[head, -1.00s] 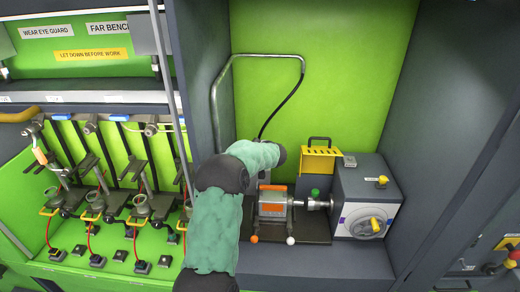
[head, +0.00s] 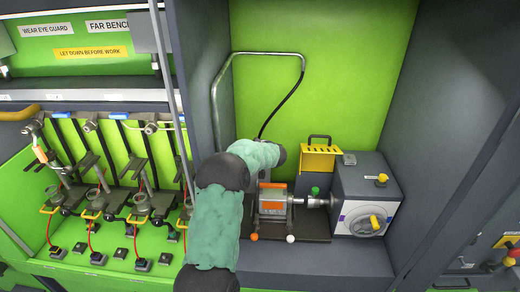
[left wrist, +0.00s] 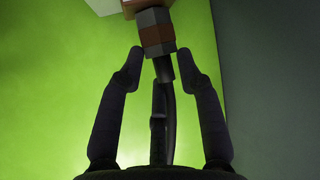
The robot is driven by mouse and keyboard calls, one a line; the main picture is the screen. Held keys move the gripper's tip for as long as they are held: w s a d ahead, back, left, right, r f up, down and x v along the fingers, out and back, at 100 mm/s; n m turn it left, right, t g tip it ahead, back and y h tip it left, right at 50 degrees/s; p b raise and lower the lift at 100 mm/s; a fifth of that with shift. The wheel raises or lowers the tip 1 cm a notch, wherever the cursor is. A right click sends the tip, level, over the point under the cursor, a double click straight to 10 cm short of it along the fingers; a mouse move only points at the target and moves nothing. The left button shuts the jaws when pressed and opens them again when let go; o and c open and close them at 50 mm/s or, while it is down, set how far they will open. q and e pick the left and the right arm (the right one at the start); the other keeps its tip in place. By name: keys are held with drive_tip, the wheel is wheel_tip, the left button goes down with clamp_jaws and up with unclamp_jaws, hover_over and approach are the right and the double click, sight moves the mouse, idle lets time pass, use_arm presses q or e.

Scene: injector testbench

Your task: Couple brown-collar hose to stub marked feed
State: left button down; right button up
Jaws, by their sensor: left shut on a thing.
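The dark hose (head: 284,105) hangs from the end of a bent grey pipe and goes down behind my left arm in the head view. In the left wrist view the brown collar (left wrist: 157,34), with grey bands around it, sits just beyond the fingertips. My left gripper (left wrist: 160,68) is shut on the hose just behind this collar. The collar's far end is close to a tan and white part (left wrist: 128,7) at the top edge; I cannot tell whether they touch. My arm hides the gripper in the head view. No stub marked feed is readable. My right gripper is out of view.
An orange-topped pump (head: 272,202) stands right of my arm, with a shaft to a grey box with a yellow knob (head: 364,200). A yellow caddy (head: 318,160) stands behind. A dark side wall (head: 203,80) is close on the left. The bench front (head: 320,262) is clear.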

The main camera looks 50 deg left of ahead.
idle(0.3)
use_arm(q)
drive_tip(key=c, duration=0.8)
unclamp_jaws()
drive_tip(key=shift+o, duration=0.2)
drive_tip(key=v, duration=1.2)
